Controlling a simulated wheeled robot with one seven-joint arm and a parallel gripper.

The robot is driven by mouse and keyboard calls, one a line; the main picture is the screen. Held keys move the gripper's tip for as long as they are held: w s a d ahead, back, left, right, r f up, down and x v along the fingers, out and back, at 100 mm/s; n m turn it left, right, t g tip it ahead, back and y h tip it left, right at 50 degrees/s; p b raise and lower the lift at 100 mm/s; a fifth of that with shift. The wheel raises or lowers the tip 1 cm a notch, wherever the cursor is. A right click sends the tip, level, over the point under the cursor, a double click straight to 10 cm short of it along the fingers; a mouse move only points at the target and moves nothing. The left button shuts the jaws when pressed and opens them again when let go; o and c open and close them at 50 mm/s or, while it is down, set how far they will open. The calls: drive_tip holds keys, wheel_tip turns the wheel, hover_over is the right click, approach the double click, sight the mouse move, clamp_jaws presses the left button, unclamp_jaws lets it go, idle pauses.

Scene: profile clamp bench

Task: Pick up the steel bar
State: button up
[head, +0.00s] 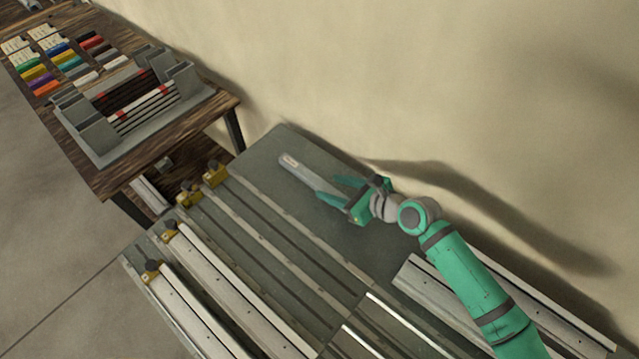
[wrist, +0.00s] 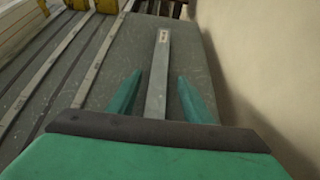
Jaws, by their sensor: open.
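The steel bar (head: 298,170) is a flat, narrow grey strip with a small light label near its far end. It lies on the dark grey bench top near the wall side. In the wrist view the steel bar (wrist: 158,75) runs lengthwise away from me, and its near end is hidden behind my gripper body. My gripper (head: 340,190) is open over the near part of the bar. In the wrist view my gripper (wrist: 157,92) has one green finger on each side of the bar, with gaps on both sides. I cannot tell the fingers' height above the bench.
Long rails with yellow-and-black clamps (head: 190,192) fill the bench's left side. Light profiles (head: 440,295) lie nearer me beside my arm. A wall (head: 420,80) stands close on the right. A wooden table (head: 215,105) with a grey rack and coloured blocks stands beyond.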

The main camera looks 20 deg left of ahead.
sight(320, 183)
drive_tip(key=shift+x, duration=1.8)
drive_tip(key=shift+a+r, duration=0.1)
clamp_jaws()
drive_tip(key=shift+r, duration=0.15)
